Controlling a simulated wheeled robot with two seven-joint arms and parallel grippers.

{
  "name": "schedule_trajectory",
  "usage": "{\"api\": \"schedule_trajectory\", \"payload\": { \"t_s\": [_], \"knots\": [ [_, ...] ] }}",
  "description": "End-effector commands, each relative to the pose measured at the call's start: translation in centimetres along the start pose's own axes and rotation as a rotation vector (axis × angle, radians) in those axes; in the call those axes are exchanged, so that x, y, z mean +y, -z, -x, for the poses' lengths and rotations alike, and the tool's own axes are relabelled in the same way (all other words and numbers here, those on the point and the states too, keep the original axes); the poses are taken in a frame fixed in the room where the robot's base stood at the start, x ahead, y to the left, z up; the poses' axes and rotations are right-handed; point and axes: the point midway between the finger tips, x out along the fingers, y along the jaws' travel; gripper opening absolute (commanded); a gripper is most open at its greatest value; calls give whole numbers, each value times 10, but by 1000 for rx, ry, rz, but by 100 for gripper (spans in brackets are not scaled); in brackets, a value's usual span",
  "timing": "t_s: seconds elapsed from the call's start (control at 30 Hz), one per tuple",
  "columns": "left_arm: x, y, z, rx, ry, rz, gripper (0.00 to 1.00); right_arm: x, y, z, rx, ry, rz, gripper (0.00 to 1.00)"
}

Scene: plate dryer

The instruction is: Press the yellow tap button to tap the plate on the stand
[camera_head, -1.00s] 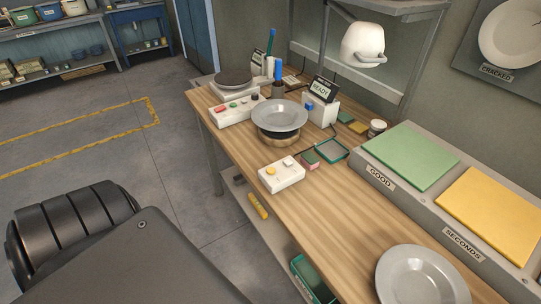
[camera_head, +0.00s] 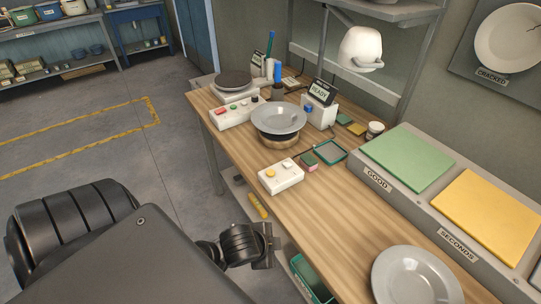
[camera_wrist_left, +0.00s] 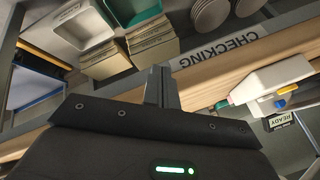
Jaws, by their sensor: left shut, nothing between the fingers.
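The yellow tap button (camera_head: 270,174) sits on a small white box (camera_head: 283,182), beside a white button. A yellow button (camera_wrist_left: 287,89) on a white box also shows in the left wrist view. A grey plate (camera_head: 279,116) rests on the round stand (camera_head: 279,140) behind the box. My left gripper (camera_head: 270,243) is beside the table's front edge, nearer the camera than the white box and apart from it. Its fingers are together and empty in the left wrist view (camera_wrist_left: 162,88). My right gripper is out of view.
A READY display (camera_head: 319,93) stands behind the plate. A green-rimmed tray (camera_head: 329,153) and a sponge block lie right of the button box. Another plate (camera_head: 417,278) lies at front right. The wood between is clear. A shelf with bins (camera_head: 314,281) sits below the tabletop.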

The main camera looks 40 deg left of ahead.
Motion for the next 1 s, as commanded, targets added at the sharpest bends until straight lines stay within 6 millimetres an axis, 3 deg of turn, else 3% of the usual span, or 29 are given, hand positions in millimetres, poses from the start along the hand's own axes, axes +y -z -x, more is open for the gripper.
{"api": "schedule_trajectory", "payload": {
  "t_s": [0.03,0.17,0.3,0.4,0.47,0.6,0.77,0.8,1.0],
  "knots": [
    [-18,14,6,39,43,-129,0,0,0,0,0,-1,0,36],
    [-53,53,14,134,156,-544,0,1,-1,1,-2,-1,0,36],
    [-102,97,19,196,340,-1223,0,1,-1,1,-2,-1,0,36],
    [-139,111,25,167,460,-1787,0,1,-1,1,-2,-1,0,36],
    [-164,110,30,118,503,-2109,0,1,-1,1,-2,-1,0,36],
    [-219,85,45,-25,487,-2708,0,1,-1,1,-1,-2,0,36],
    [-260,53,63,-123,386,-3073,0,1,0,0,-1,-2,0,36],
    [-265,48,66,134,-363,3114,0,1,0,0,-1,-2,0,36],
    [-276,38,73,144,-301,3028,0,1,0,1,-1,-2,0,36]
  ]
}}
